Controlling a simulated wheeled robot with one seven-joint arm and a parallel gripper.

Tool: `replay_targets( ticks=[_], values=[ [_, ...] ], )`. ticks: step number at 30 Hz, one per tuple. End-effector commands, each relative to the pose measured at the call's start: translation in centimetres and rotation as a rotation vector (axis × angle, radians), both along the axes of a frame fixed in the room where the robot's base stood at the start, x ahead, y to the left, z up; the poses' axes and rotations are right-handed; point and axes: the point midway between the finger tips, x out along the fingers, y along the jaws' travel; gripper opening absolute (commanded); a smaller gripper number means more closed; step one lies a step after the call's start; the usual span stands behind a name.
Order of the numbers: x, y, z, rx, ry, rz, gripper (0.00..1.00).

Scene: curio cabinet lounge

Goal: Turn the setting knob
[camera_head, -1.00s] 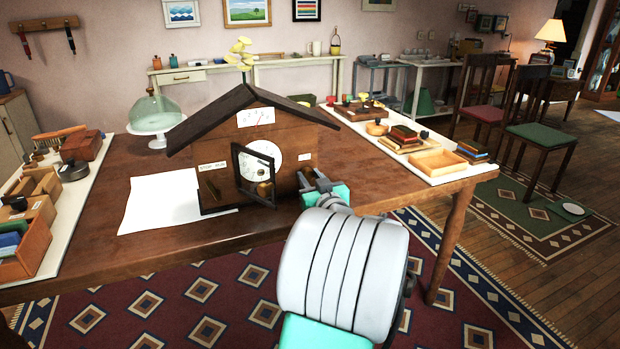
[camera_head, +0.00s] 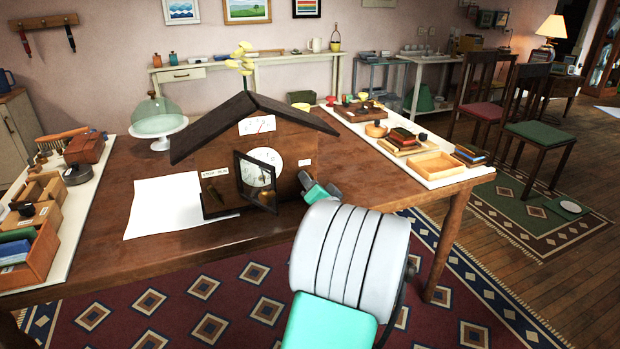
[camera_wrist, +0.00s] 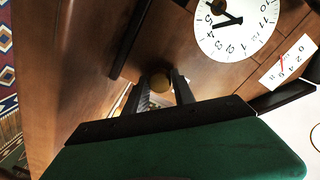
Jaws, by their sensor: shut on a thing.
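A house-shaped wooden clock (camera_head: 292,142) with a dark roof stands on the table. Its white dial (camera_head: 267,165) shows behind a small open glass door (camera_head: 256,183). A round brass knob (camera_wrist: 160,82) projects from the case front, below the dial in the wrist view. My gripper (camera_head: 308,187) is at the lower right of the case front. In the wrist view its two dark fingers (camera_wrist: 160,92) are shut on the knob, one on each side. In the head view the knob is hidden behind the gripper. A smaller dial (camera_wrist: 290,65) with a red hand shows on the case.
White paper (camera_head: 160,207) lies left of the clock. Wooden boxes and tools crowd the table's left side. A white board (camera_head: 462,174) with a wooden tray (camera_head: 432,165) and books lies at right. A glass dome (camera_head: 157,116) stands behind. Bare tabletop lies right of the clock.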

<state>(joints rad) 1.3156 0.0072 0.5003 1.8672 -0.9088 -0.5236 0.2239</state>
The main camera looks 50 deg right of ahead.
Motion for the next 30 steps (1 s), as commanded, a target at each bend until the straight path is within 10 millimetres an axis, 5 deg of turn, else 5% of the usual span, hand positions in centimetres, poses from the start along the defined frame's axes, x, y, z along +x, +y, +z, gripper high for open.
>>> replay_targets(
  ticks=[15,30],
  values=[
    [-0.03,-0.06,0.39,0.391,-0.232,0.0,0.0],
    [-0.03,-0.07,0.11,0.55,-0.327,0.0,0.0]
  ],
)
